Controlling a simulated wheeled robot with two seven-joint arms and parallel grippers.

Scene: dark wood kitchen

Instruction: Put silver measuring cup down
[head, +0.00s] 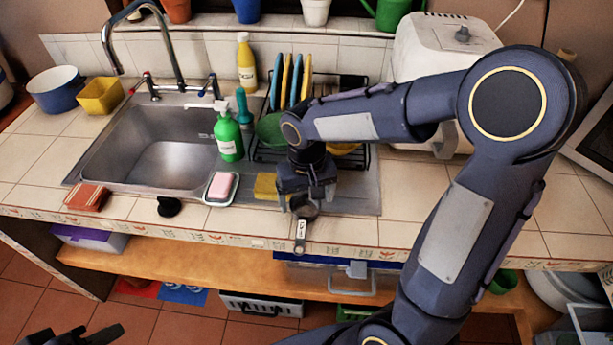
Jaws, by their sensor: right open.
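The silver measuring cup (302,208) is at the front edge of the counter, right of the sink, with its labelled handle pointing toward me. My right gripper (304,199) is right above the cup, pointing down, with its jaws open around or just over the bowl. The gripper hides part of the cup, and I cannot tell whether a finger touches it. Part of my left gripper (85,337) shows at the bottom left, low over the floor and away from the cup; its jaws are mostly cut off.
Beside the cup are a yellow sponge (266,186), pink soap on a dish (221,187) and a green bottle (228,138). A dish rack (262,155) stands behind my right gripper. The sink (150,160) is to the left. Bare tiles (410,195) lie to the right.

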